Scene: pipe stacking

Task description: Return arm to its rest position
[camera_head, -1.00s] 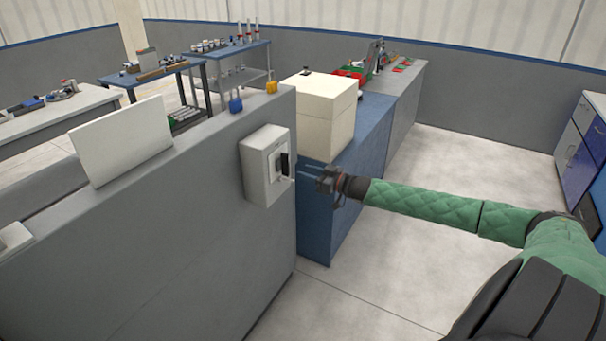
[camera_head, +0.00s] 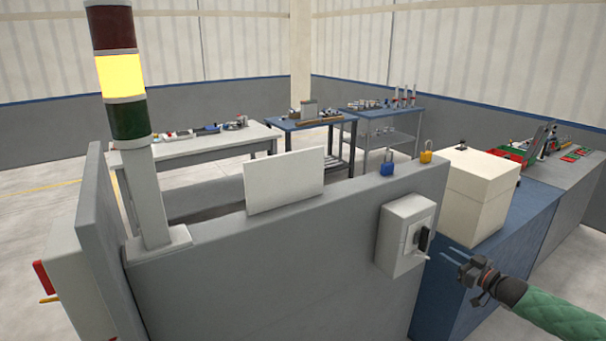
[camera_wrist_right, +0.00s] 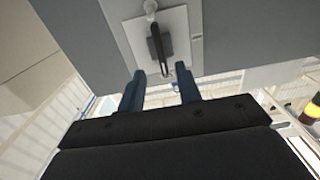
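My right gripper (camera_head: 456,262) is at the lower right of the head view, at the end of my green-sleeved arm. Its two thin fingers are apart with nothing between them. They point left toward a grey switch box (camera_head: 392,240) with a black handle (camera_head: 424,239), mounted on the grey wall panel, with a small gap between. In the right wrist view the open fingers (camera_wrist_right: 160,92) point at the switch plate (camera_wrist_right: 178,40), and the black handle (camera_wrist_right: 156,44) stands just beyond them. My left gripper is not in view.
A blue cabinet (camera_head: 440,300) with a white box (camera_head: 478,190) on it stands behind my right gripper. Blue (camera_head: 386,169) and yellow (camera_head: 426,157) padlocks sit on the panel's top edge. A signal tower (camera_head: 120,75) with its yellow section lit rises at the left.

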